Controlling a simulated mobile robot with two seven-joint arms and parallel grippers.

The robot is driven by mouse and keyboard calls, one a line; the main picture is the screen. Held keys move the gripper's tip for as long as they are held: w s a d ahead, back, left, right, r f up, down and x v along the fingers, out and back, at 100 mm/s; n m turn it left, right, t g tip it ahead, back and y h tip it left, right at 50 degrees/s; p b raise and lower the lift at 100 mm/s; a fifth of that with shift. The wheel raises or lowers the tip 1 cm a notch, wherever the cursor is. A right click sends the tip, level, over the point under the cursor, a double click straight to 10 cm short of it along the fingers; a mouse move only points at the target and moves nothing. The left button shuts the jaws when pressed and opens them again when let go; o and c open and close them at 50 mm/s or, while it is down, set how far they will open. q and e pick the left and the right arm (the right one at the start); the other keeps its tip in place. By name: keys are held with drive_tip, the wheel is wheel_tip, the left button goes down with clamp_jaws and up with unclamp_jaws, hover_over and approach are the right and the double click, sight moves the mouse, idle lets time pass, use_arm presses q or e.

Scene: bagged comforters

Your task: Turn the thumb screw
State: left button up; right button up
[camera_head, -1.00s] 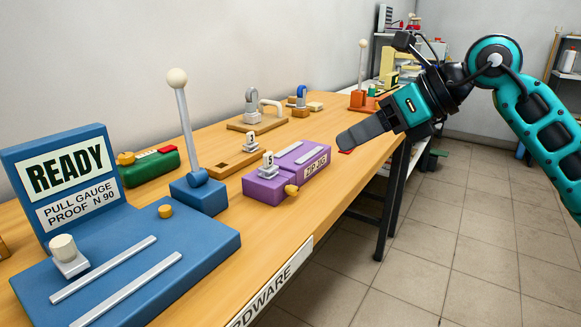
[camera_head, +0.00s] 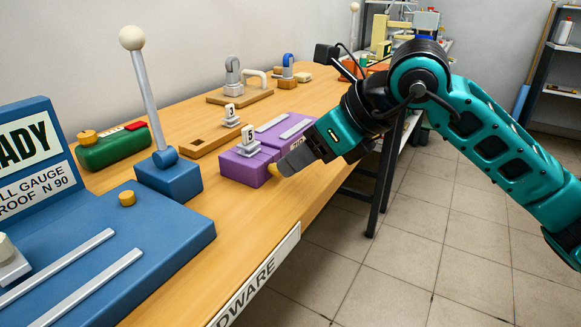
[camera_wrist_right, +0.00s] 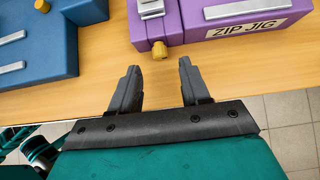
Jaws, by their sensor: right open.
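The thumb screw is a small yellow knob (camera_head: 273,170) on the front side of the purple zip jig (camera_head: 243,168). In the right wrist view the thumb screw (camera_wrist_right: 159,50) sticks out from the jig's near edge (camera_wrist_right: 202,33), left of the ZIP JIG label. My right gripper (camera_head: 288,165) is beside the jig's front, its fingertips close to the screw and partly covering the jig's label in the head view. In the right wrist view the gripper (camera_wrist_right: 159,72) is open and empty, the screw just beyond the gap between its fingers. My left gripper is not in view.
A blue pull gauge (camera_head: 165,225) with a lever stands left of the jig. A green box (camera_head: 112,147) is further left. The wooden bench (camera_head: 235,225) is bare along its front edge.

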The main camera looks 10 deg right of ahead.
sight(275, 169)
drive_tip(key=shift+x, duration=1.6)
drive_tip(key=shift+r, duration=0.1)
clamp_jaws()
